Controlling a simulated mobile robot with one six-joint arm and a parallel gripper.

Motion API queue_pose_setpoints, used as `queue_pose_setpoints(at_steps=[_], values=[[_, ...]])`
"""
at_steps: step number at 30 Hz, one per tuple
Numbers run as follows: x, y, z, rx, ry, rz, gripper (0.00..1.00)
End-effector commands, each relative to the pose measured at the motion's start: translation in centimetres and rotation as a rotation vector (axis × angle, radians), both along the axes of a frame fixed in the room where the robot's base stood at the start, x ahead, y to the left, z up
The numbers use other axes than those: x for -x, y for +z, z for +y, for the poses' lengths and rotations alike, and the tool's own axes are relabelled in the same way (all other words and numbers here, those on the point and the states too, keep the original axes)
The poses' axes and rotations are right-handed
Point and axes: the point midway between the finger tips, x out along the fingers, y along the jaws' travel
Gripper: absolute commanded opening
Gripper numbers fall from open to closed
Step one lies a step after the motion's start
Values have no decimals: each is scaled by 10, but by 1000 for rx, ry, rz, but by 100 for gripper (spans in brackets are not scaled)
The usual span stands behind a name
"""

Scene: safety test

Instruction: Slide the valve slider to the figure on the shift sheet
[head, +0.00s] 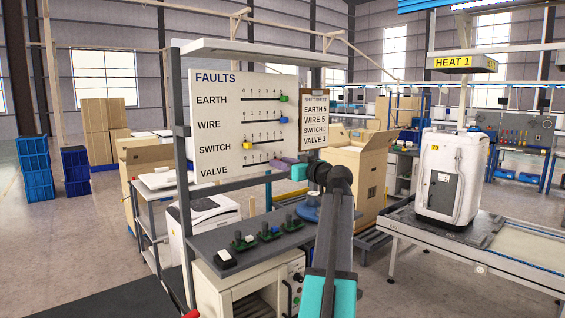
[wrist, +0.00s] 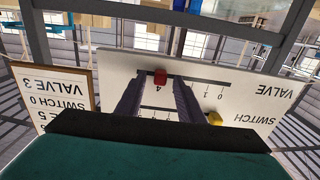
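The white FAULTS board (head: 215,120) has labelled slider rows. The valve slider is a red block (wrist: 160,76) on the lowest track, right by the figure 4 in the upside-down wrist view. The shift sheet (head: 315,105) beside the board reads EARTH 5, WIRE 5, SWITCH 0, VALVE 3; part of it shows in the wrist view (wrist: 48,95). My gripper (wrist: 160,80) is open, its two dark fingers on either side of the red block with gaps visible. In the head view my gripper (head: 290,168) covers the right part of the valve row.
The green earth slider (head: 283,97) and blue wire slider (head: 284,120) are at the right ends of their tracks. The yellow switch slider (head: 247,146) is at the 0 end, and shows in the wrist view (wrist: 215,118). A grey bench shelf (head: 240,240) with small parts lies below.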

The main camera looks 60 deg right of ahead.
Motion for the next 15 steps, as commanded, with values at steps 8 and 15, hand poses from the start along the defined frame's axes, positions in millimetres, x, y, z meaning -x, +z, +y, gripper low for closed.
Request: queue_pose_setpoints(at_steps=[8,15], values=[[0,0,0,0,0,0,31],[-1,0,0,0,0,0,0]])
